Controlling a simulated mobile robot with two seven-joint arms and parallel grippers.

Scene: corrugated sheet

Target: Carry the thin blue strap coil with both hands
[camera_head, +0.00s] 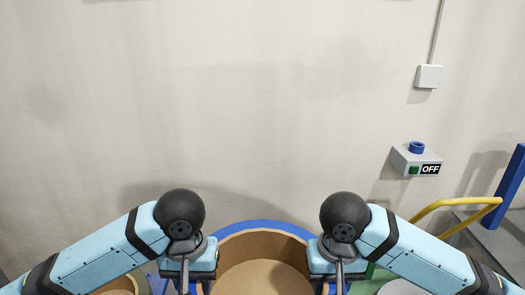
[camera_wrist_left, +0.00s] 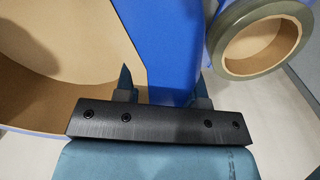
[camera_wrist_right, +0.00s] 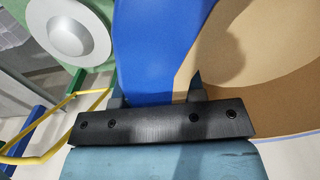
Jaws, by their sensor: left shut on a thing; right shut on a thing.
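The blue strap coil (camera_head: 262,225) is a blue ring around a wide brown cardboard core, low in the middle of the head view between my two arms. My left gripper (camera_wrist_left: 162,88) is shut on the coil's left side, with one finger inside the core and one outside the blue band (camera_wrist_left: 175,50). My right gripper (camera_wrist_right: 156,92) is shut on the right side in the same way, across the blue band (camera_wrist_right: 155,45). In the head view both grippers are partly cut off by the bottom edge. The coil's near side is out of the head view.
A grey-green coil with a cardboard core (camera_wrist_left: 262,45) stands on the left, near my left gripper. A green machine part with a grey disc (camera_wrist_right: 72,30) and a yellow rail (camera_head: 455,208) are on the right. A pale wall (camera_head: 250,90) carries an OFF box (camera_head: 415,161).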

